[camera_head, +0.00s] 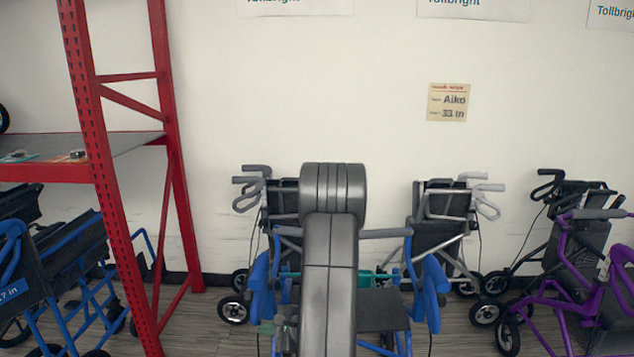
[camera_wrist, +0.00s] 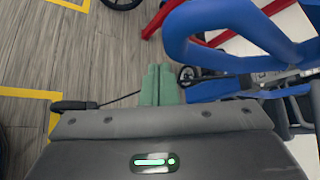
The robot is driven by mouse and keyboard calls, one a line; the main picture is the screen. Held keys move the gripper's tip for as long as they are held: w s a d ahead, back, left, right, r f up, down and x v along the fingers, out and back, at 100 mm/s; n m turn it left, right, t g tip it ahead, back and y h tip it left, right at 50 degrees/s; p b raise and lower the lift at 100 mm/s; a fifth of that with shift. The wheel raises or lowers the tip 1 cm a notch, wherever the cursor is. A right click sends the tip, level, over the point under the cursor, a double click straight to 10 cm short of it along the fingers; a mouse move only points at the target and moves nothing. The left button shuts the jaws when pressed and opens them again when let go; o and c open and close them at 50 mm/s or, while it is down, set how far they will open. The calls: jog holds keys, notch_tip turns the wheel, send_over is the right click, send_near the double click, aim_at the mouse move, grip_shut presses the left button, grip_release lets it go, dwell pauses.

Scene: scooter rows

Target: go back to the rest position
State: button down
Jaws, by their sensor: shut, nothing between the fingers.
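My gripper shows in the wrist view as two green fingers (camera_wrist: 158,72) pressed together, with nothing between them. They are over the wood-look floor (camera_wrist: 100,60), just left of a blue-framed mobility chair (camera_wrist: 215,38). In the head view my grey arm reaches forward in the middle and hides much of that blue chair (camera_head: 430,290). My gripper is mostly hidden there behind the arm. I cannot tell whether it touches the chair.
A red-post rack (camera_head: 100,170) stands left, with another blue-framed chair (camera_head: 75,260) below its shelf. Grey walkers (camera_head: 440,215) stand along the wall, and a purple one (camera_head: 570,270) is at the right. Yellow lines (camera_wrist: 30,92) mark the floor. Open floor lies left of the fingers.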

jog(key=shift+w+f+t+b, duration=0.35)
jog(key=shift+f+b, duration=0.1)
jog(key=shift+f, duration=0.15)
jog(key=shift+r, duration=0.1)
